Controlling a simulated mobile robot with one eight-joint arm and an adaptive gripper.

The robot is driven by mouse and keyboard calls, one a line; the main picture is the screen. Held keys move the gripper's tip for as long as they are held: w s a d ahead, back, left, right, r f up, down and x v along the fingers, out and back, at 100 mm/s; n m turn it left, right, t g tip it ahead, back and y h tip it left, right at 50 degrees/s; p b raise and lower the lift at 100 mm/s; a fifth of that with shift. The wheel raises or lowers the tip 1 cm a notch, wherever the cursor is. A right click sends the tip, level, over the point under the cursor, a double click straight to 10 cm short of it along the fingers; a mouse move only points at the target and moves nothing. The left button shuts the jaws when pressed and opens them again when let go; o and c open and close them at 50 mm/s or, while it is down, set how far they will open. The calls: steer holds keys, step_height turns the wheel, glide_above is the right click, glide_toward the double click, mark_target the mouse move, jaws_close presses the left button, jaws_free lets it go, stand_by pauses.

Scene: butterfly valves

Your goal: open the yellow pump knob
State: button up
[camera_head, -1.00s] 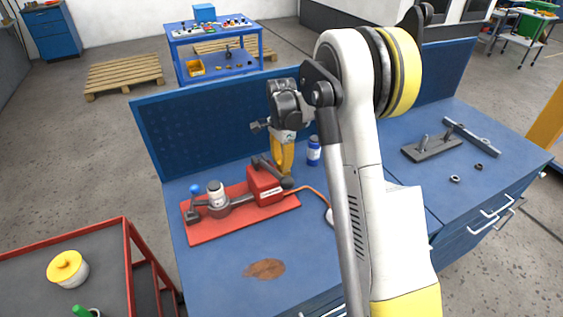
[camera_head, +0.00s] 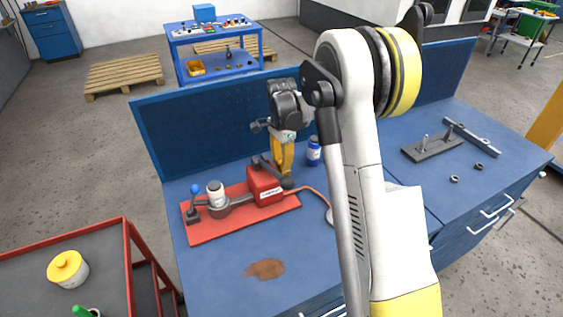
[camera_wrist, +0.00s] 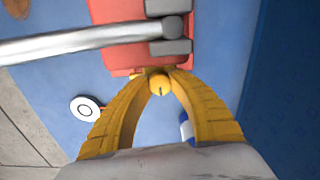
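The yellow knob (camera_wrist: 160,84) is a small round ball with a dark slot, at the edge of the red pump body (camera_wrist: 115,40). In the wrist view my gripper's yellow fingers (camera_wrist: 161,72) come together on either side of it, and their tips appear to touch it. In the head view my gripper (camera_head: 283,172) points down behind the red pump block (camera_head: 265,186), and the knob is hidden there. A metal lever bar (camera_wrist: 85,42) crosses the wrist view above the fingertips.
The pump stands on a red plate (camera_head: 225,232) on the blue workbench (camera_head: 315,270). A blue-topped lever (camera_head: 196,190) and a white cylinder (camera_head: 216,192) are at its left. A blue bottle (camera_head: 313,152) stands right of my gripper. An orange hose (camera_head: 313,190) runs right.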

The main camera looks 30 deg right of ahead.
steer(key=o, duration=0.5)
steer(key=shift+r, duration=0.1)
step_height(320, 180, up, 12)
steer(key=shift+f, duration=0.1)
